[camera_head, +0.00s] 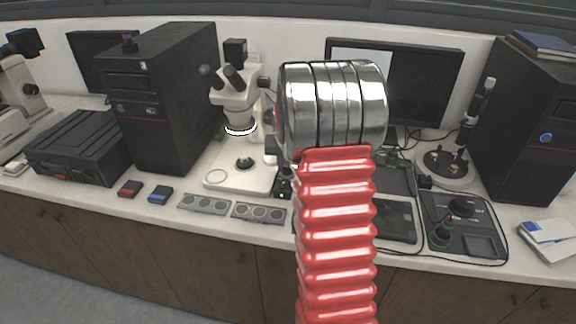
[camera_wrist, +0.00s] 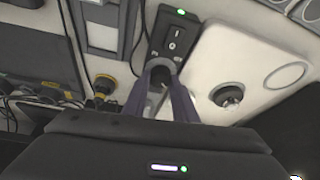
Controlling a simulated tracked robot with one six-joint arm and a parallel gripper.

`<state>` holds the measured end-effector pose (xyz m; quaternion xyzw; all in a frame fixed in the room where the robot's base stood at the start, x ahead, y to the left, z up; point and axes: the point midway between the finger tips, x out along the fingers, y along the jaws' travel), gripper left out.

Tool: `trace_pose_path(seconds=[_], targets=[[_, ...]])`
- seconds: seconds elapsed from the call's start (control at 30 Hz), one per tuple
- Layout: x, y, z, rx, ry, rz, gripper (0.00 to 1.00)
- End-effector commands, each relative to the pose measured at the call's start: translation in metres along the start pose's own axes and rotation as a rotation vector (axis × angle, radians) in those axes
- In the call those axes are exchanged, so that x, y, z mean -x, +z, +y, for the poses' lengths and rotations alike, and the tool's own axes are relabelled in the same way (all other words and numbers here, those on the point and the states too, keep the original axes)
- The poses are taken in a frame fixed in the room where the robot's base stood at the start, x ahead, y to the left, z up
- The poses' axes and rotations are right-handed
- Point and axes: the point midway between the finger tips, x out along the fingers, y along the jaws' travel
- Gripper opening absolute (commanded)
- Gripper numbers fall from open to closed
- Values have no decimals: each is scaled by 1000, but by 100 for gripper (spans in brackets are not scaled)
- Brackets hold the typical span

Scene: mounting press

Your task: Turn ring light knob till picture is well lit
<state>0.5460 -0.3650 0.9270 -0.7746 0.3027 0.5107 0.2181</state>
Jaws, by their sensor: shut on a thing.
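The ring light control box (camera_wrist: 172,32) shows in the wrist view with a rocker switch and a lit green lamp. Its dark round knob (camera_wrist: 163,64) sits at the lower end, between the fingertips of my gripper (camera_wrist: 162,74), which is shut on it. In the head view the box (camera_head: 284,189) stands right of the microscope base, partly hidden by my arm. The microscope (camera_head: 235,97) has a bright, glowing ring light (camera_head: 240,129) under its head. A monitor (camera_head: 425,85) stands behind; a pale strip of its screen shows, and my arm hides part of it.
The white microscope base (camera_head: 225,178) is close left of the box. Two grey slide trays (camera_head: 204,204) lie along the front. A black PC tower (camera_head: 165,95) stands left. At right are a soldering-like black tray (camera_head: 462,228), cables and another tower (camera_head: 528,130).

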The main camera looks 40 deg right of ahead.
Motion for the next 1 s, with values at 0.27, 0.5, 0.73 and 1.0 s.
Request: trace_pose_path(seconds=[0.27,0.5,0.73,1.0], targets=[[0,1,-3,-22,7,-2,3],[0,1,-4,-22,6,-2,3],[0,1,-3,-21,7,-2,38],[0,1,-2,-21,8,-1,44]])
